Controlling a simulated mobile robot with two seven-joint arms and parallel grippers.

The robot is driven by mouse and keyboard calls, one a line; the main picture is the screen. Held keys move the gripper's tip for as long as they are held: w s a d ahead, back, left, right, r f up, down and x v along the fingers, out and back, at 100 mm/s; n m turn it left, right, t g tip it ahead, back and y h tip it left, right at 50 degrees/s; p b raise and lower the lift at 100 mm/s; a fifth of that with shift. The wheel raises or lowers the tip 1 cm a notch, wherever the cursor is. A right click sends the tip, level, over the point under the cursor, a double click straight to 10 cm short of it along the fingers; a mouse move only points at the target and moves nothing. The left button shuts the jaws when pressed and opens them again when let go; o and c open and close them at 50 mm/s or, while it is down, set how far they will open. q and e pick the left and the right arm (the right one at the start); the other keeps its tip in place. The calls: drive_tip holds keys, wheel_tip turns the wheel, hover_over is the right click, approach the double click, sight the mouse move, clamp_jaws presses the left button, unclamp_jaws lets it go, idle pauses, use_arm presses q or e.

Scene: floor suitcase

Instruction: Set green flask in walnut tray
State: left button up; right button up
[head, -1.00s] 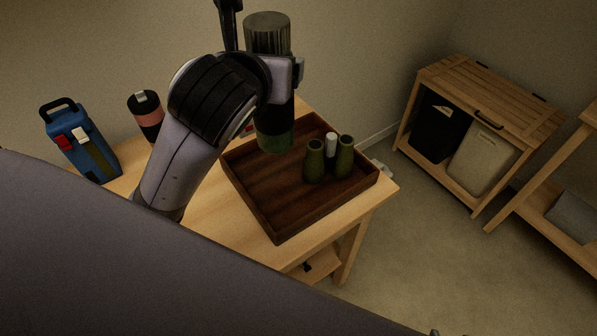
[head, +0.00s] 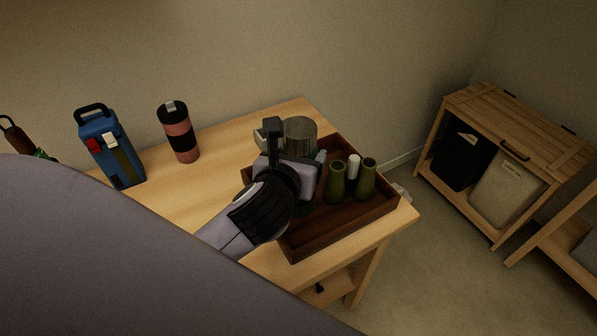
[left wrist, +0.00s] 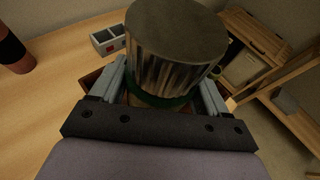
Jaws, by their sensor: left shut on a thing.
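The green flask has a wide, ribbed metal-grey cap (head: 300,133) and stands upright in my left gripper (head: 296,170). In the left wrist view the cap (left wrist: 172,50) fills the space between the jaws, with a green band below it. My left gripper is shut around the flask. The walnut tray (head: 345,233) is a dark brown open box at the table's right end. The flask is over the tray's rear left part, low down. Its base is hidden behind my gripper and arm, so I cannot tell whether it touches the tray floor. My right gripper is out of view.
Two green bottles (head: 337,183) and a white cylinder (head: 353,167) stand in the tray's right part. A pink-and-black tumbler (head: 179,135) and a blue case (head: 110,150) stand further left on the table. A small grey compartment box (left wrist: 108,40) is beside the flask. A wooden hamper (head: 500,160) stands right.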

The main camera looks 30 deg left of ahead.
use_arm(q)
hover_over(303, 208)
drive_tip(key=w+a, duration=0.2)
drive_tip(key=shift+a+f, duration=0.1)
drive_tip(key=shift+f, duration=2.2)
drive_tip(key=o, duration=1.8)
drive_tip(key=shift+f, duration=0.2)
drive_tip(key=shift+o, duration=0.2)
drive_tip(key=shift+r, duration=0.2)
